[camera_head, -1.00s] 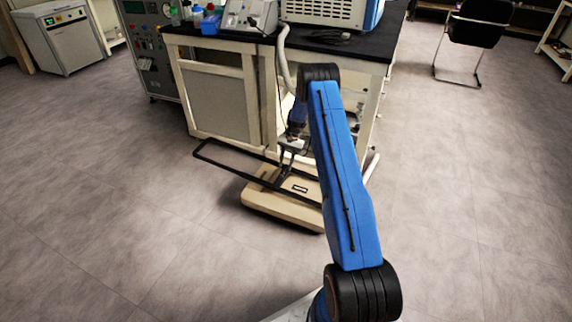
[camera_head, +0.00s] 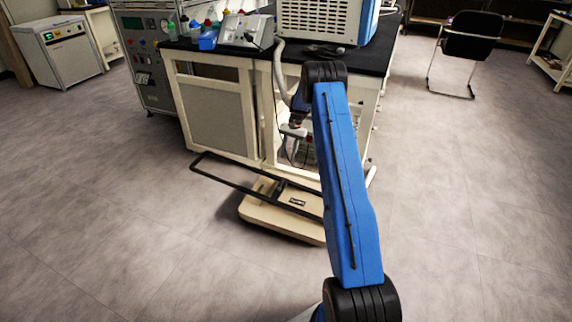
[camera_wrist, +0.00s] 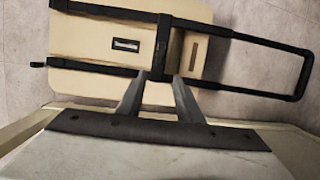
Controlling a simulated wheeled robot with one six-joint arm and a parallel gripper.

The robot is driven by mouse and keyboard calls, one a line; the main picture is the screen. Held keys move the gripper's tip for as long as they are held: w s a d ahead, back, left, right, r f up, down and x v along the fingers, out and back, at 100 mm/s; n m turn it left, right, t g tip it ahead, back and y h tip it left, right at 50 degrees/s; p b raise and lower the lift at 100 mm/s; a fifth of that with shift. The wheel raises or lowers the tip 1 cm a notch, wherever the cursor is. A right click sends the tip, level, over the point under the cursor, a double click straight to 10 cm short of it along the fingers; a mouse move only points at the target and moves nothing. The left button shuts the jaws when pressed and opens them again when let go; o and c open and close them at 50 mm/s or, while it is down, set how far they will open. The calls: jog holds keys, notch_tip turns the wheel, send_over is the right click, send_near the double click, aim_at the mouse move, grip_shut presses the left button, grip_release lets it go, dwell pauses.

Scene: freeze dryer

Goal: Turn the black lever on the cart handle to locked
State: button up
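The cart is a low cream platform (camera_head: 262,220) with a black tubular handle frame (camera_head: 222,181) reaching left, beside the bench. In the wrist view the cream deck (camera_wrist: 85,40) and the handle frame (camera_wrist: 268,93) fill the upper part. A short black bar (camera_wrist: 162,35) crosses the frame there; I cannot tell for sure whether it is the lever. My gripper (camera_wrist: 160,77) has its two grey fingers apart, with the bar's near end showing between the tips. Contact is unclear. In the head view my gripper (camera_head: 292,142) is small, above the cart and partly behind my blue arm.
A cream bench (camera_head: 262,120) with a black top stands right behind the cart and my gripper. A hose (camera_head: 279,75) hangs at its corner. A black chair (camera_head: 470,38) is far right. The floor left and right of the cart is free.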

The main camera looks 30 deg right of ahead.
jog(key=shift+v, duration=1.95)
